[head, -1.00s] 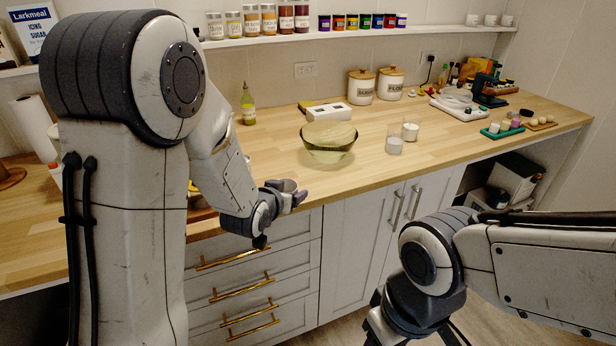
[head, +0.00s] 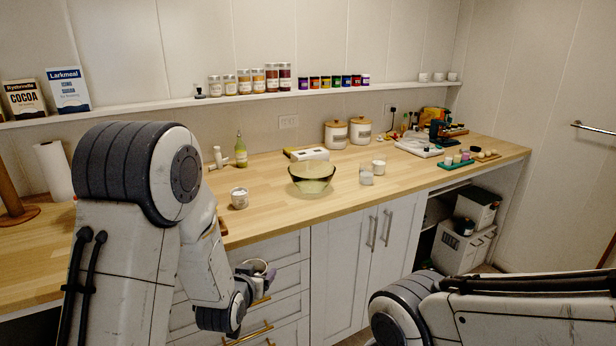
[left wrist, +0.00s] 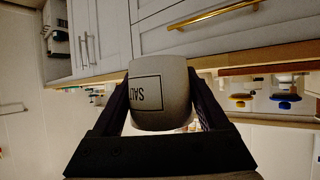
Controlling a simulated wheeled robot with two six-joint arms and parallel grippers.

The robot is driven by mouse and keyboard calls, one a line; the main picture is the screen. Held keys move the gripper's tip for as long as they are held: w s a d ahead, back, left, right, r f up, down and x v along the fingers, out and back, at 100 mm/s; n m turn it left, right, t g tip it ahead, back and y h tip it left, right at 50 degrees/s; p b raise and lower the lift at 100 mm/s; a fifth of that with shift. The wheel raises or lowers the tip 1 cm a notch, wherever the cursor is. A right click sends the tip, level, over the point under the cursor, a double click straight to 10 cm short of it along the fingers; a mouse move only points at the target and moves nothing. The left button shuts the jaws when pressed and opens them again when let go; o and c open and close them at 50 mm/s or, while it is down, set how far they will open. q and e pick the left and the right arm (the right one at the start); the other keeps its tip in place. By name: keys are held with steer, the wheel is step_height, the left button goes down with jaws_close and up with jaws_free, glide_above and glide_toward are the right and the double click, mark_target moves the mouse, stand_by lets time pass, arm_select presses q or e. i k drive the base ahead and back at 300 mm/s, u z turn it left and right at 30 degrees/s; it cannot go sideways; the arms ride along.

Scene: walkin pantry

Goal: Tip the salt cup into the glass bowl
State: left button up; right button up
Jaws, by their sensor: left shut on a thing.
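My left gripper (head: 262,270) is shut on the salt cup (head: 252,266), a small pale cup held in front of the drawers, below the counter edge in the head view. In the left wrist view the salt cup (left wrist: 160,95) sits between the two fingers, with its SALT label upside down in the picture, as is the room. Its contents are not visible. The glass bowl (head: 312,184), clear and greenish, stands on the counter up and right of the gripper, apart from it. My right arm shows at lower right; its gripper is out of the picture.
A white cup (head: 239,199) stands on the counter left of the bowl. Two small glasses (head: 366,178) (head: 379,167) stand right of it. A white box (head: 308,154), a bottle (head: 241,152) and canisters (head: 336,135) are behind. The wooden counter's (head: 275,220) front is clear.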

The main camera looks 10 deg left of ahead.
mark_target(309, 176)
steer(key=z, duration=1.75)
steer(key=i, duration=0.9)
steer(key=u, duration=2.3)
